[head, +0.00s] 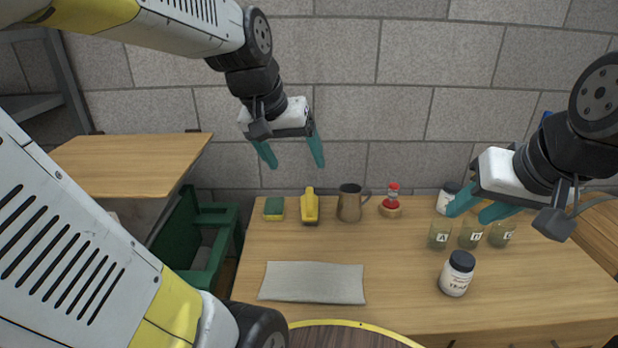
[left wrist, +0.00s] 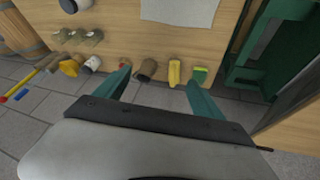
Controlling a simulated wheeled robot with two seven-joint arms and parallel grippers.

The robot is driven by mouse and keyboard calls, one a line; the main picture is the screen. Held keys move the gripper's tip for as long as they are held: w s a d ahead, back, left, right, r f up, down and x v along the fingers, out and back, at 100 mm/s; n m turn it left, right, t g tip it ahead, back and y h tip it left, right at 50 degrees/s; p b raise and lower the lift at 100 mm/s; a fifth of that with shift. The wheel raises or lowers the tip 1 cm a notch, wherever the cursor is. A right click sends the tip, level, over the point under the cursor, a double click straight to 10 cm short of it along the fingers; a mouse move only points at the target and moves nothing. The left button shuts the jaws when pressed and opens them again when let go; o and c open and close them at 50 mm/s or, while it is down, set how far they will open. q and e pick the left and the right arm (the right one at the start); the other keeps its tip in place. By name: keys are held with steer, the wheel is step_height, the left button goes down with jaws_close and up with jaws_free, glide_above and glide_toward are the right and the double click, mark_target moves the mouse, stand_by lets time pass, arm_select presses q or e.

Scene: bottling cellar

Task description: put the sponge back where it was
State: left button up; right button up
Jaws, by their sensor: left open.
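The sponge (head: 274,208), green on top with yellow below, lies at the back left corner of the wooden table. It also shows in the left wrist view (left wrist: 200,75), close to one fingertip in the picture. My left gripper (head: 295,164) is open and empty, in the air above the back edge of the table, with its fingers pointing down; its fingers also show in the left wrist view (left wrist: 159,80). My right gripper (head: 472,213) has its fingers apart with nothing visible between them, over the right part of the table near the glasses.
Right of the sponge stand a yellow tool (head: 310,208), a mug (head: 350,204) and a red-topped bottle (head: 392,202). A grey cloth (head: 313,283) lies in front. Labelled glasses (head: 439,236) and a dark-lidded jar (head: 457,274) stand right. The table's (head: 400,300) centre is clear.

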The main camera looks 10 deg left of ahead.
arm_select(q)
steer(key=s+d+m+t, duration=0.1)
steer(key=s+d, duration=0.1)
steer(key=s, duration=0.6)
steer(key=shift+s+d+f, duration=0.15)
steer(key=shift+d+f, duration=0.2)
steer(key=shift+f, duration=0.1)
stand_by(0.4)
